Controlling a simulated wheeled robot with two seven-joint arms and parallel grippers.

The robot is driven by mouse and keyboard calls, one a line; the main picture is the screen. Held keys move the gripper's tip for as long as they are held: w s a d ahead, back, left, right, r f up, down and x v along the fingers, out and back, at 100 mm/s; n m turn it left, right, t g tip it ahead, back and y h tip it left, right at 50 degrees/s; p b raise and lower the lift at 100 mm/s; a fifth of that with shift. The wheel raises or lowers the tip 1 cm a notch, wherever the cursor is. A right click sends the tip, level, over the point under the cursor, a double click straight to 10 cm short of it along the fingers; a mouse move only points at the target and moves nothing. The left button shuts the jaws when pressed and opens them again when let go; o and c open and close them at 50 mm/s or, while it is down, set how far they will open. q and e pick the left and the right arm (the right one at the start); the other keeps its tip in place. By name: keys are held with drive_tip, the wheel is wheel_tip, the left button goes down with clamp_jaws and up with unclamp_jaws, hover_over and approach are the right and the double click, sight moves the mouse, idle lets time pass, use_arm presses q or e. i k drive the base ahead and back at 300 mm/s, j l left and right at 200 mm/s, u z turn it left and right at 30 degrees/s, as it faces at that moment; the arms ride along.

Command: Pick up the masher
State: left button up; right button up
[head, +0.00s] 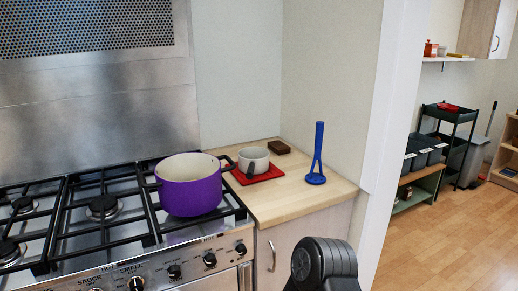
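The blue masher (319,139) stands upright on the wooden counter (311,201), right of the range cooker. Its round head rests on the wood and its handle points up, close to the wall corner. Nothing is touching it. A dark ribbed part of my own body shows at the bottom of the head view, in front of the counter. Neither of my grippers is in view.
A purple pot (190,190) sits on the cooker's black grates (105,235). A small grey pot (254,161) stands on a red mat (262,176) left of the masher. A small brown block (279,147) lies behind. The counter's front right is clear.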

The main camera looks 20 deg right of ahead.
sight(313, 178)
drive_tip(key=z, duration=1.25)
